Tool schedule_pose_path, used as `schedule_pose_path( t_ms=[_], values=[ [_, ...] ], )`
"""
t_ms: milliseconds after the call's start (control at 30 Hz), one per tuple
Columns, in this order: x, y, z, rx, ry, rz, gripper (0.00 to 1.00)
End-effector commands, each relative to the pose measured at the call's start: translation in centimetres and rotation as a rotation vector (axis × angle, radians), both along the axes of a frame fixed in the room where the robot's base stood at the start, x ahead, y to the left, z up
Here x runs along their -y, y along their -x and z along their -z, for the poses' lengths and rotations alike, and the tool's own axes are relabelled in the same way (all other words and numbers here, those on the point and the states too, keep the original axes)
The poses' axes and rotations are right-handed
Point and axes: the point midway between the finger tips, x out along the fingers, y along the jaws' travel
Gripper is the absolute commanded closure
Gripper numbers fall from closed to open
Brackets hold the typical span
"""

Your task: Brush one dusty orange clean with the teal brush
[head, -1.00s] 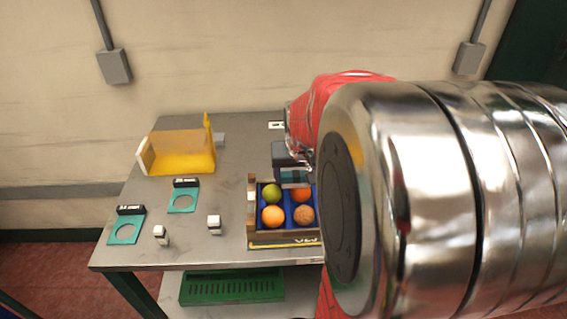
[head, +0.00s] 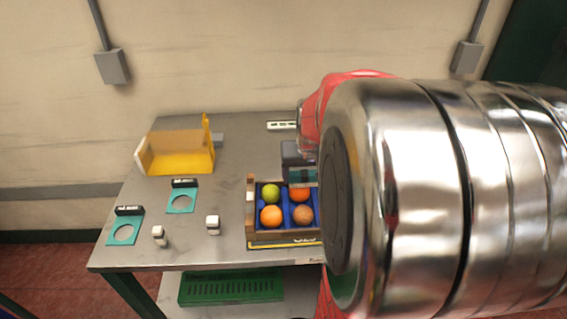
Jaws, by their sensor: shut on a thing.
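My gripper (head: 298,160) is partly hidden by my arm in the head view. The blue-lined crate holds a green fruit (head: 271,193) at back left, a bright orange (head: 299,195) at back right, an orange (head: 271,216) at front left and a duller, brownish orange (head: 302,214) at front right. The brush is close to the back-right orange; I cannot tell whether they touch. The crate's right side is hidden behind my arm.
A yellow open-sided bin (head: 180,158) stands at the back left. A green tray (head: 232,288) is on the lower shelf. The table's middle is bare.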

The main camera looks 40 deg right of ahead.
Motion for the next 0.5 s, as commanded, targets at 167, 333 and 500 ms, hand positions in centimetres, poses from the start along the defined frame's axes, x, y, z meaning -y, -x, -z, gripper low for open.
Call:
schedule_pose_path(
  t_ms=[167, 333, 500],
  values=[
    [0.21, 0.15, -0.01, 0.0, -0.001, 0.002, 0.54],
    [0.21, 0.12, -0.04, 0.001, 0.0, 0.001, 0.54],
    [-0.02, -0.06, -0.05, 0.001, 0.001, -0.001, 0.54]
  ],
)
